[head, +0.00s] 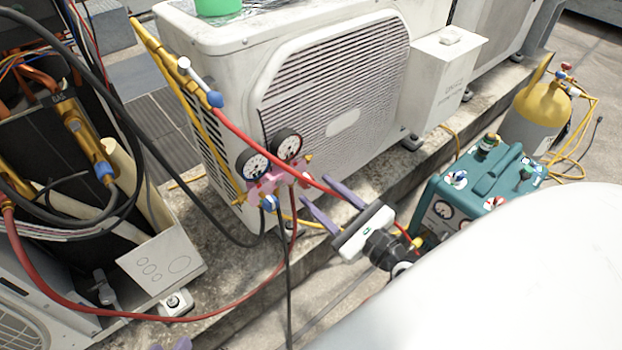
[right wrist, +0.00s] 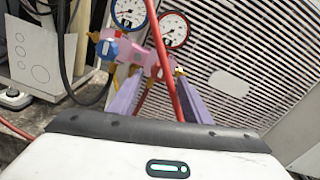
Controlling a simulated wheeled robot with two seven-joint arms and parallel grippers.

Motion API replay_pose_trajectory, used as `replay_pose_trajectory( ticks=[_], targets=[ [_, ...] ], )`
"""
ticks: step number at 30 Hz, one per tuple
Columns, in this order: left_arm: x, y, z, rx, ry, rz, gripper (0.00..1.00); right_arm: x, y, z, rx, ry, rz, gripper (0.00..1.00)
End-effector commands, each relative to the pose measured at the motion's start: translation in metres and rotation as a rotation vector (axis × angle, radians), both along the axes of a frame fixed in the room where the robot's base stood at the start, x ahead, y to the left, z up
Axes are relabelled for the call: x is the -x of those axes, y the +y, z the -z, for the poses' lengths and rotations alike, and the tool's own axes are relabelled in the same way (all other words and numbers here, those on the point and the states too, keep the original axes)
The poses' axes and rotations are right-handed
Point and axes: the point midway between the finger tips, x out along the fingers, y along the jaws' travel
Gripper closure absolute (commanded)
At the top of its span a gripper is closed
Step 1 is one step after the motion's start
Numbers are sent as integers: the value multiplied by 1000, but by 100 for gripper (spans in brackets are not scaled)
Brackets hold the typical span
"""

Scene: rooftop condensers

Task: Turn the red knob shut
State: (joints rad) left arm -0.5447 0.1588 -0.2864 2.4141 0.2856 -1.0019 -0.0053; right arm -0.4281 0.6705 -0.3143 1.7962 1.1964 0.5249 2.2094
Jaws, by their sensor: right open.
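The pink gauge manifold (head: 276,182) hangs in front of the white condenser's grille, with two round dials above it. A blue knob (head: 268,202) is on its lower left; it also shows in the right wrist view (right wrist: 107,49). A small red and yellow part (head: 308,159) shows at its right end; I cannot tell whether it is the red knob. My right gripper (head: 318,190) is open, just right of the manifold, fingers toward it. In the right wrist view the manifold shows beyond the fingers (right wrist: 160,80). Only purple tips of my left gripper (head: 171,344) show at the bottom edge.
A red hose (head: 258,140) crosses the manifold and my right gripper. The white condenser (head: 225,85) stands behind. A teal machine (head: 488,190) with several knobs stands right; a yellow-topped cylinder (head: 535,105), with a red knob (head: 563,67) near its top, is beyond. Dark hoses hang left.

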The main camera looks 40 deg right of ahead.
Motion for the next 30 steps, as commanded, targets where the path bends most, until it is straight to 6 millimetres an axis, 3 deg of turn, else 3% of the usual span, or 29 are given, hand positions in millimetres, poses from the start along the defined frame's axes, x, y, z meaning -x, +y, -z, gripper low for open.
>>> replay_pose_trajectory(
  ticks=[3, 10, 24, 30],
  targets=[
    [1, 2, 2, -16, 15, 0, 69, 25, -2, -1, 1, 5, -2, 56],
    [2, 6, 9, -39, 33, -1, 69, 53, -4, -1, 1, 2, -3, 56],
    [2, 7, 14, -46, 40, -1, 69, 57, -4, 0, -1, -1, -1, 56],
    [0, 6, 7, -38, 27, -4, 69, 57, -4, -1, -1, -1, -1, 56]
  ],
)
